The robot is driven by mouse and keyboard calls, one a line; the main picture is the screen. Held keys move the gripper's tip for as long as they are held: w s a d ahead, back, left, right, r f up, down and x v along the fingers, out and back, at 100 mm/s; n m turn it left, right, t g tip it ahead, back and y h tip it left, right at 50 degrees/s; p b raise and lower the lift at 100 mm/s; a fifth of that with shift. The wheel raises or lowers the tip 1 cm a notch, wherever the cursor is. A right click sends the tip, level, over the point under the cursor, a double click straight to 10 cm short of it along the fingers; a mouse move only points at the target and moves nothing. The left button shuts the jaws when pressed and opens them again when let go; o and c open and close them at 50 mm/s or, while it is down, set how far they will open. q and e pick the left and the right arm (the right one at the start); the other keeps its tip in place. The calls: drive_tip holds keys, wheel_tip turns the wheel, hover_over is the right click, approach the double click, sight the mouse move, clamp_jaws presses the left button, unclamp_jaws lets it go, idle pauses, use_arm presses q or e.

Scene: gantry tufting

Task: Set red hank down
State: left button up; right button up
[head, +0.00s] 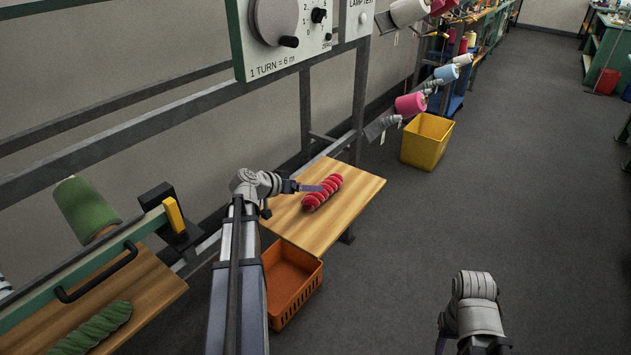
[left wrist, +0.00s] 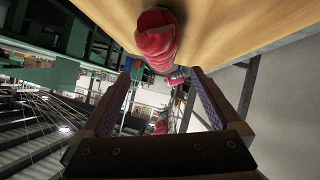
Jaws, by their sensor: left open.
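My left gripper (head: 311,188) is at the hank's left side, low over the shelf. In the left wrist view the two fingers (left wrist: 158,100) are spread apart, and the red hank (left wrist: 157,40) shows beyond them against the wood (left wrist: 235,25). Nothing is seen clamped between the fingers. Part of my right arm shows at the lower right of the head view, but its fingertips are out of the picture.
An orange crate (head: 290,284) stands below the shelf and a yellow bin (head: 427,141) beyond it. A green hank (head: 93,331) lies on another wooden board (head: 150,290) at lower left. A pink cone (head: 410,104) sits on the rack.

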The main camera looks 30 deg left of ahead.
use_arm(q)
drive_tip(key=shift+p+v, duration=0.6)
drive_tip(key=shift+v, duration=1.15)
drive_tip(key=shift+c, duration=0.2)
idle(0.8)
